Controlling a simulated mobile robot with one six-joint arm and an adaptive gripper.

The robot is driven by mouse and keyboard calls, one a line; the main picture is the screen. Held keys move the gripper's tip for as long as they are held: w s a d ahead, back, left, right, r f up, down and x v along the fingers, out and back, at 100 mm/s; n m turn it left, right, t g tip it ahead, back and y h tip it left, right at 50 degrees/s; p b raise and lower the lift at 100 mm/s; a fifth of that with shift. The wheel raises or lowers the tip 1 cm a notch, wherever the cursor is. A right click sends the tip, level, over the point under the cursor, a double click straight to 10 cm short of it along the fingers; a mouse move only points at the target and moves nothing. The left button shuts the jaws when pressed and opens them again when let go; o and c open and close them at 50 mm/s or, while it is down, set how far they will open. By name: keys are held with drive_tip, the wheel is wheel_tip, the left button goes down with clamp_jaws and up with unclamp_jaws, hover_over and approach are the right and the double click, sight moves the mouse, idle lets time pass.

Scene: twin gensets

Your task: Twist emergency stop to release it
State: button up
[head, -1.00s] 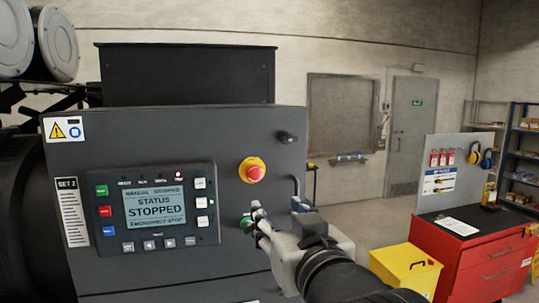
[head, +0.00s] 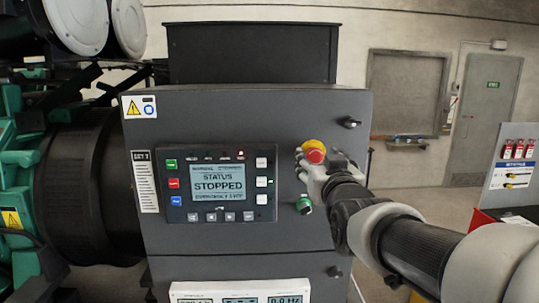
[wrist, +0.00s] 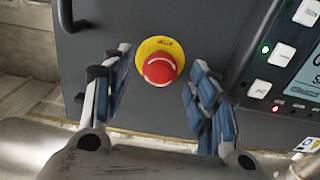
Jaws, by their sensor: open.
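The emergency stop is a red mushroom button (head: 315,156) on a yellow round base (head: 312,145), on the right side of the dark control panel (head: 262,118). In the wrist view the red button (wrist: 160,69) sits between and beyond the two blue-padded fingertips of my open gripper (wrist: 163,72). The fingers stand apart on either side, and no contact shows. The panel's display (head: 218,186) reads STATUS STOPPED, with a red lamp lit above it.
A green knob (head: 304,204) is just below my gripper. A black knob (head: 350,122) sticks out at the panel's upper right, and a handle is at the right edge. A white meter strip (head: 240,292) lies below.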

drive_tip(key=shift+w, duration=0.95)
drive_tip(key=c, duration=1.1)
